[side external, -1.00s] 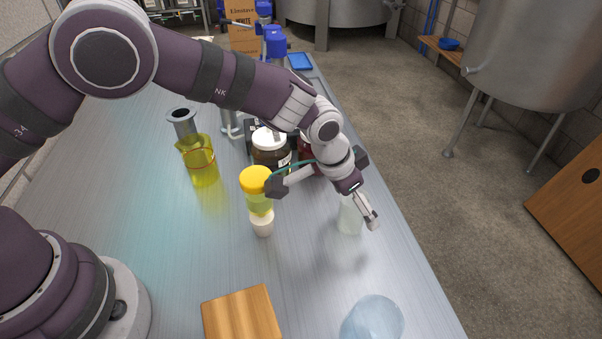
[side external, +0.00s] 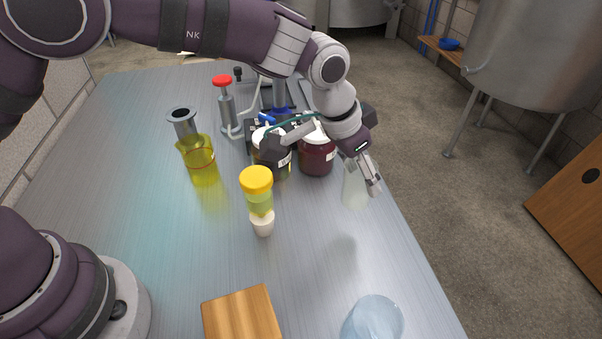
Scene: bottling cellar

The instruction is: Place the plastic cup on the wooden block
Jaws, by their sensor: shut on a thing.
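The translucent plastic cup (side external: 354,190) is at the right side of the table. My gripper (side external: 366,174) is shut on it by its upper part and holds it off the table, with a faint shadow on the metal below. The cup looks roughly upright; the far finger is partly hidden. The wooden block (side external: 240,316) lies at the near edge of the view, cut off at the bottom. Its visible top is bare. The cup is well behind and to the right of the block.
A pale blue translucent vessel (side external: 374,320) is right of the block. A yellow beaker (side external: 197,152), dark jar (side external: 270,150) and red jar (side external: 317,156) stand farther back.

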